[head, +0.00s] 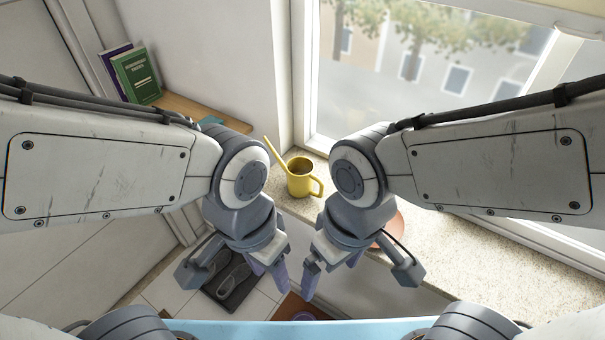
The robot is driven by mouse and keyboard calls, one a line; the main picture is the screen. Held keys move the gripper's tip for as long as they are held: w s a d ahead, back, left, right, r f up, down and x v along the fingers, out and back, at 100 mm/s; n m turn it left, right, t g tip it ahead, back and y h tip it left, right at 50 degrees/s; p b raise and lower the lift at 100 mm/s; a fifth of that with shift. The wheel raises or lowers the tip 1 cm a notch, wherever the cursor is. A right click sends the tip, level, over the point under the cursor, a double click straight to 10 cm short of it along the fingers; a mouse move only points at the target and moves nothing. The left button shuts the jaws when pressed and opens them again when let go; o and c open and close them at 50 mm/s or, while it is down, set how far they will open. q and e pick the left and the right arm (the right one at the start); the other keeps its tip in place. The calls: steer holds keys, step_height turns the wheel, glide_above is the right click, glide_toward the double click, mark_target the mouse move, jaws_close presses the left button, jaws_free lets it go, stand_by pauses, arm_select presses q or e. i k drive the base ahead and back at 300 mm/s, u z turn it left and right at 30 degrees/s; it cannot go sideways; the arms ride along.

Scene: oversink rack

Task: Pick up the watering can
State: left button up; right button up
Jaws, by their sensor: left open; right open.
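The yellow watering can (300,182) stands upright on the speckled windowsill, near the wall corner. Its long spout points up and left, and its handle is on the right side. My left gripper (232,274) is open and empty, in front of the can and to its left. My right gripper (358,272) is open and empty, in front of the can and to its right. Neither gripper touches the can. The can shows in the gap between my two arms.
The windowsill (490,262) runs right below the window (430,70). A terracotta-coloured round thing (396,234) on it is partly hidden by my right arm. Books (138,76) stand on a wooden shelf (185,106) at left. Shoes lie on a dark mat (238,292) on the tiled floor.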

mark_target(301, 176)
steer(key=k, duration=1.15)
steer(key=u, duration=0.8)
steer(key=i, duration=1.55)
steer(key=z, duration=0.8)
